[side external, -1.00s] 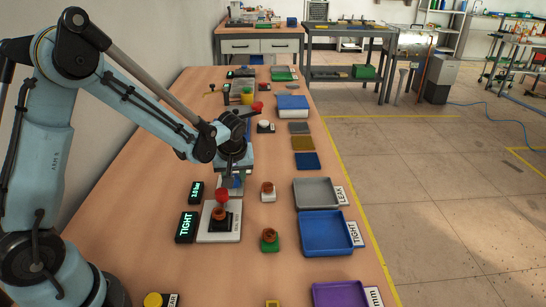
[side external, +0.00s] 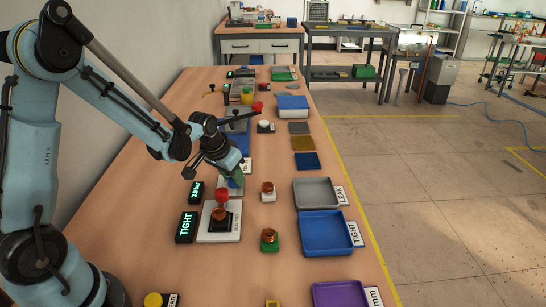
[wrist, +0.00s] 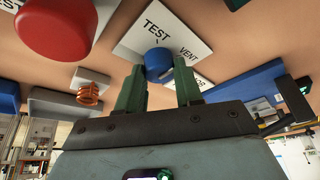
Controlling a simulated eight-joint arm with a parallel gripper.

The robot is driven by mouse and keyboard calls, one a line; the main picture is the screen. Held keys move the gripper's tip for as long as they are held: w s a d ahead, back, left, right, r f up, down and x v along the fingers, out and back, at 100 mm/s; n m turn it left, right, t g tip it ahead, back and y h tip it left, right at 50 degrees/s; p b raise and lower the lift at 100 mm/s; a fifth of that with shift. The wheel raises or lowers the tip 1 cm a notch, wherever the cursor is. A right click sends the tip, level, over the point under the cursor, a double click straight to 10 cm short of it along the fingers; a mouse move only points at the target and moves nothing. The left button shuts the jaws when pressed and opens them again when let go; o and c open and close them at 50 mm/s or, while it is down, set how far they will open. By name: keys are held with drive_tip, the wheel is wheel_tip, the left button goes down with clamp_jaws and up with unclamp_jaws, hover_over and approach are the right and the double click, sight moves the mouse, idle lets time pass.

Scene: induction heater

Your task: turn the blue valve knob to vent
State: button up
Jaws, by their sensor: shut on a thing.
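The blue valve knob (wrist: 158,62) sits on a white plate (wrist: 128,46) with TEST and VENT printed on it, seen in the wrist view. My gripper (wrist: 158,82) has its two green fingers on either side of the knob, shut on it. In the side external view, my gripper (side external: 237,177) reaches down to the knob (side external: 233,184) at a tilt and partly hides it. I cannot tell clearly which word the knob's mark faces.
A red knob (side external: 222,195) stands close in front, above a white fixture (side external: 232,228). A display (side external: 186,226) reads TIGHT. A copper coil part (side external: 268,188) stands to the right. Grey (side external: 318,187) and blue (side external: 325,250) trays lie further right.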

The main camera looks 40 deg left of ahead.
drive_tip(key=m+h, duration=0.1)
drive_tip(key=m, duration=0.3)
drive_tip(key=shift+a+m+h, duration=0.2)
drive_tip(key=shift+m+h, duration=0.1)
drive_tip(key=shift+h, duration=0.1)
drive_tip(key=shift+m+g+h, duration=0.4)
drive_tip(key=shift+m+h, duration=0.2)
drive_tip(key=shift+m, duration=1.4)
drive_tip(key=o, duration=1)
drive_tip(key=v, duration=1.2)
drive_tip(key=shift+a, duration=0.2)
